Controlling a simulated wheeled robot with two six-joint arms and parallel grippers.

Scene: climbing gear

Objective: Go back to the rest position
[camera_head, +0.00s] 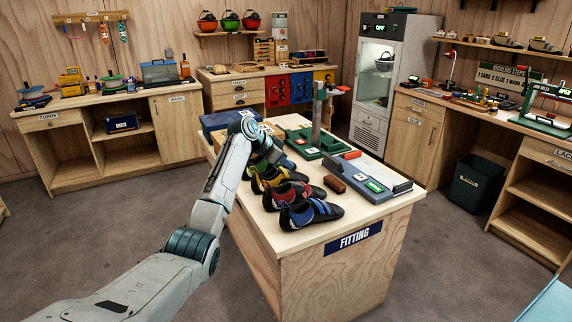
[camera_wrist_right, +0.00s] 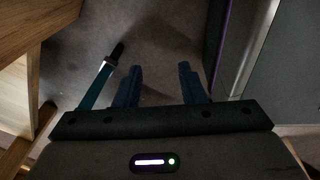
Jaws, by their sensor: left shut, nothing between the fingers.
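My left gripper (camera_head: 275,155) is over the back left part of the fitting table (camera_head: 290,250), close above the row of climbing shoes. It is small and partly hidden by its own wrist, and nothing shows held in it. The shoes are a blue and black one (camera_head: 310,213), a red one (camera_head: 292,194), a yellow one (camera_head: 275,179) and a part-hidden one behind. My right gripper (camera_wrist_right: 160,84) shows in the right wrist view with its two fingers apart and only dark floor between them. It is not seen in the head view.
A green tray with a post (camera_head: 317,115), a grey-blue device (camera_head: 368,178) and a brown block (camera_head: 361,163) share the fitting table. A cabinet with a glass door (camera_head: 388,85) stands behind. Benches line the walls. A dark bin (camera_head: 476,184) stands right. Carpet (camera_head: 100,235) is clear at left.

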